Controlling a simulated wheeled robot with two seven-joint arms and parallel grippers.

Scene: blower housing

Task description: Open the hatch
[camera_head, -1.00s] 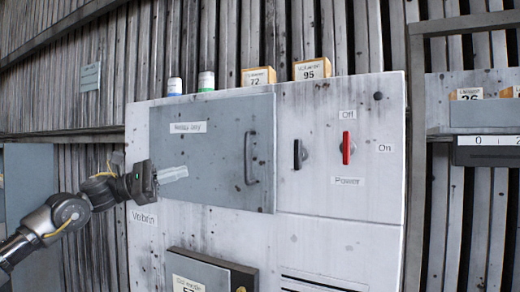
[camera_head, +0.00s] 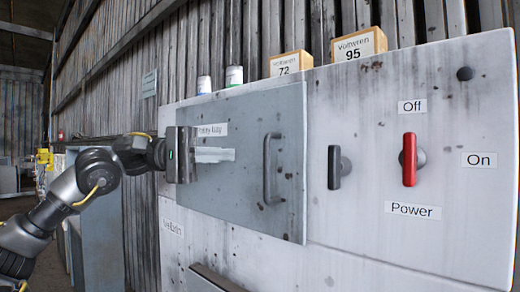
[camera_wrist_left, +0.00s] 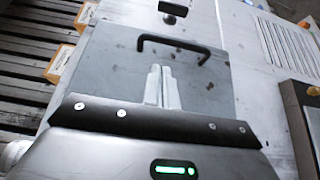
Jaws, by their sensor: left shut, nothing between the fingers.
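The hatch (camera_head: 250,185) is a grey rectangular door set in the upper left of the white housing, and it looks closed. Its dark bar handle (camera_head: 270,168) stands upright near its right edge. In the left wrist view the hatch (camera_wrist_left: 120,70) lies ahead, with the handle (camera_wrist_left: 172,42) beyond the fingertips. My left gripper (camera_head: 232,155) is shut and empty, in front of the left part of the hatch, with its pale fingers pointing right toward the handle. The fingers (camera_wrist_left: 162,72) are together and apart from the handle. My right gripper is not in view.
Right of the hatch are a black lever (camera_head: 336,167) and a red power switch (camera_head: 409,159). Two orange-framed number boxes (camera_head: 359,46) and two small canisters (camera_head: 234,76) stand on top of the housing. A wall of vertical slats (camera_head: 330,25) is behind.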

